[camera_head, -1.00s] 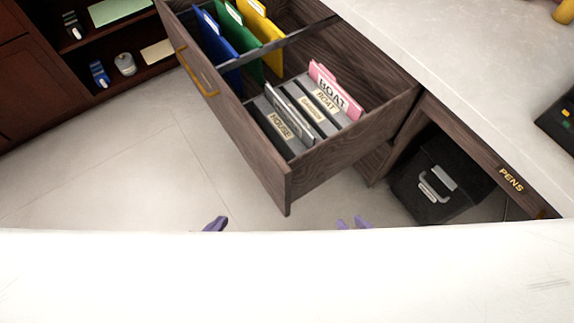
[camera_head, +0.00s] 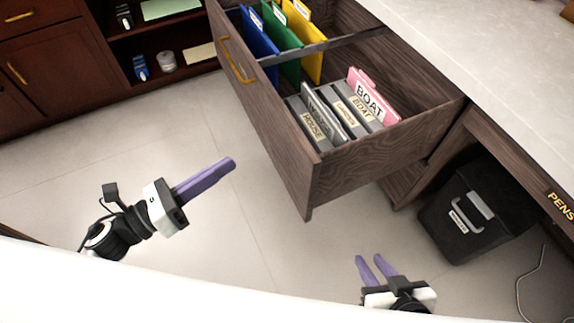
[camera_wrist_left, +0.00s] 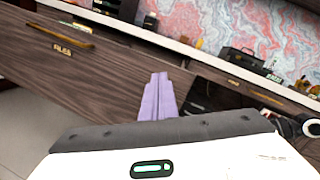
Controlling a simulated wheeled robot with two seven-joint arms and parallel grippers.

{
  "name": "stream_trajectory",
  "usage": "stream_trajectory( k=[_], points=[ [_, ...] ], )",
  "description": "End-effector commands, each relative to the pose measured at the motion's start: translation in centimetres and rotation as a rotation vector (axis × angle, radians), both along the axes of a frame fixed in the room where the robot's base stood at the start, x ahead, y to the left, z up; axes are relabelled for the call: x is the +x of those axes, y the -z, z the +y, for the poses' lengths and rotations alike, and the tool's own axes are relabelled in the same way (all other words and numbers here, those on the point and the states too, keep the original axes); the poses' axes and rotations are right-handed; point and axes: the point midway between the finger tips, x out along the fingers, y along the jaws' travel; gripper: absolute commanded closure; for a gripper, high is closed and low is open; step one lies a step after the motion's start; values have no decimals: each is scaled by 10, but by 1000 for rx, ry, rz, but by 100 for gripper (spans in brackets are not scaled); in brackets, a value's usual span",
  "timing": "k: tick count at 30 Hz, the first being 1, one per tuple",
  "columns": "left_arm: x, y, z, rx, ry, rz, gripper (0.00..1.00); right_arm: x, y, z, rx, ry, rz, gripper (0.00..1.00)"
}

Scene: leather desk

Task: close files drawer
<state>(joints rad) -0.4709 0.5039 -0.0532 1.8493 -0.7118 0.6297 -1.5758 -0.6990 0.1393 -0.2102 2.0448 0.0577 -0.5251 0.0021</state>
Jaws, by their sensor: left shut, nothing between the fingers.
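The files drawer (camera_head: 262,135) is pulled out from the desk in the head view. It is dark wood with a brass handle (camera_head: 236,62) on its front, and holds blue, green and yellow folders and several tabbed cards. In the left wrist view the drawer front (camera_wrist_left: 75,70) shows at the left with a FILES label (camera_wrist_left: 62,49). My left gripper (camera_head: 233,163) is shut and empty, in front of the drawer and apart from it; its purple fingers also show in the left wrist view (camera_wrist_left: 160,80). My right gripper (camera_head: 369,258) is open and empty, below the drawer's near corner in the picture.
The desk top (camera_head: 470,40) runs along the upper right, with a PENS drawer (camera_head: 561,205) at the right edge. A black bin (camera_head: 475,212) stands under the desk. A dark red cabinet (camera_head: 45,70) with shelves stands at the upper left. The floor before the drawer is clear.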

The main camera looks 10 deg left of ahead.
Motion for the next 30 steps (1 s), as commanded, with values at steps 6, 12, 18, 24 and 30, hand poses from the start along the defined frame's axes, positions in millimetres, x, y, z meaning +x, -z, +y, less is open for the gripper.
stream_trajectory(
  k=[6,12,18,24,30],
  points=[
    [-19,11,-9,315,192,-309,100,-6,14,-1,-2,-6,12,74],
    [-13,9,-24,349,216,-349,100,-4,8,0,-2,-8,4,74],
    [10,8,-58,344,214,-348,100,-3,4,0,-2,-9,0,74],
    [34,8,-93,343,213,-346,100,-2,2,0,-4,-9,1,74],
    [50,9,-116,344,212,-342,100,-4,3,0,-4,-6,9,74]
  ],
)
